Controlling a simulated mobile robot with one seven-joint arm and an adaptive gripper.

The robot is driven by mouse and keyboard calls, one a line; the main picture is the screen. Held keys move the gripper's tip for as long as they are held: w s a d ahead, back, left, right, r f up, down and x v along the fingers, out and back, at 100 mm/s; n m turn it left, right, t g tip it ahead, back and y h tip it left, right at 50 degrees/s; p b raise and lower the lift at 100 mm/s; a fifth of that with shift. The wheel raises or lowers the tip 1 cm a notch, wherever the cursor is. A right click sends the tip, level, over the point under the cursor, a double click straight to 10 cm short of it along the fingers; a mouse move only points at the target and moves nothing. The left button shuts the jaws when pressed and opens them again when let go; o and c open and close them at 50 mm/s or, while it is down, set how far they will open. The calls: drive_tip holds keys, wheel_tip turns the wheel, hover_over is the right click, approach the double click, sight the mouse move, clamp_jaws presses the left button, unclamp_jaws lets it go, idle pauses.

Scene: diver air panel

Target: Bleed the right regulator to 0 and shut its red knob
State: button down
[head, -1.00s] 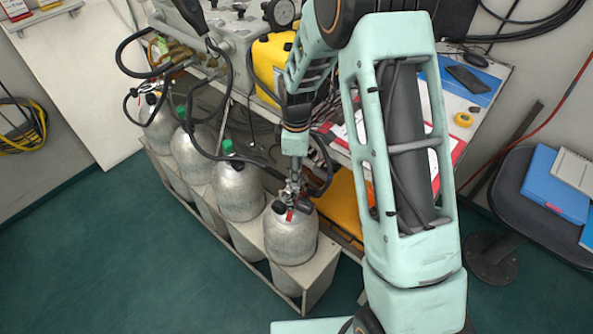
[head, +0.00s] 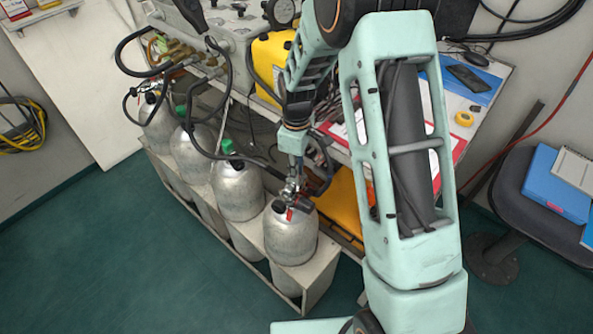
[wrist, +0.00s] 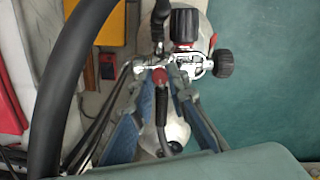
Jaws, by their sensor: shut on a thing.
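In the head view, the right regulator (head: 290,190) sits on top of the silver cylinder (head: 291,238) at the right end of the row. My gripper (head: 291,186) reaches down to it from above. In the wrist view, the regulator (wrist: 196,66) is silver with black hoses. Its small red knob (wrist: 160,77) lies between the fingertips of my gripper (wrist: 159,73), which is shut on it. Two ribbed black knobs (wrist: 184,25) (wrist: 224,64) stand beside it. No gauge reading can be made out, and the red knob's setting cannot be told.
Several other silver cylinders (head: 239,192) stand to the left in a pale rack (head: 326,268). Black hoses (head: 247,158) loop above them, and a thick hose (wrist: 48,90) crosses the wrist view's left side. The green floor in front is clear.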

drive_tip(key=m, duration=0.4)
drive_tip(key=shift+b, duration=0.35)
drive_tip(key=m, duration=0.9)
drive_tip(key=shift+r+m, duration=0.1)
drive_tip(key=shift+m, duration=0.2)
drive_tip(key=m, duration=0.4)
drive_tip(key=shift+m, duration=0.4)
drive_tip(key=c, duration=1.9)
unclamp_jaws()
wheel_tip(320, 180, up, 12)
